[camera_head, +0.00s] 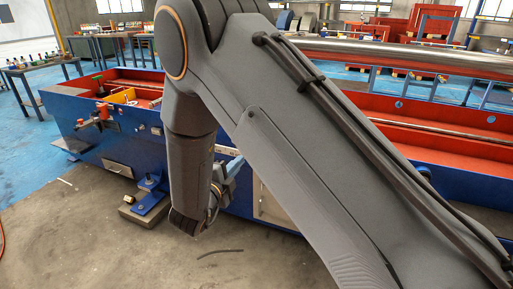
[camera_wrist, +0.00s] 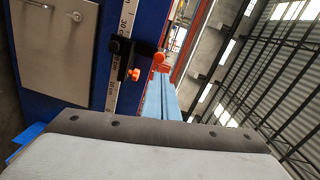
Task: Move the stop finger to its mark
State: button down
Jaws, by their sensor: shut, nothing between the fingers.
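The stop finger (camera_wrist: 121,58), a black block with orange knobs, sits on a white ruler scale (camera_wrist: 128,22) with black numbers, in the upper left of the wrist view. A "30 cm" label shows on the scale above the block. I cannot make out a mark for it. My gripper (camera_wrist: 158,132) shows at the bottom of the wrist view as a broad pale body with a dark bolted edge. It is shut and empty, apart from the stop finger. Its fingertips cannot be made out. In the head view my arm hides the stop finger; a short piece of scale (camera_head: 228,151) shows.
The long blue machine bed (camera_head: 112,144) with a red inside runs across the head view. A silver tube (camera_head: 420,62) lies along it at the upper right. A grey hinged panel (camera_wrist: 55,45) is left of the scale. Bare concrete floor (camera_head: 90,235) is in front.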

jog(key=w+d+m, duration=0.2)
jog(key=w+d, duration=0.2)
jog(key=w, duration=0.8)
jog(key=shift+w+d+f+b, duration=0.15)
jog(key=shift+d+f+b, duration=0.05)
jog(key=shift+f+b, duration=0.15)
jog(key=x, duration=0.3)
jog(key=shift+r+b, duration=0.15)
jog(key=shift+b, duration=0.2)
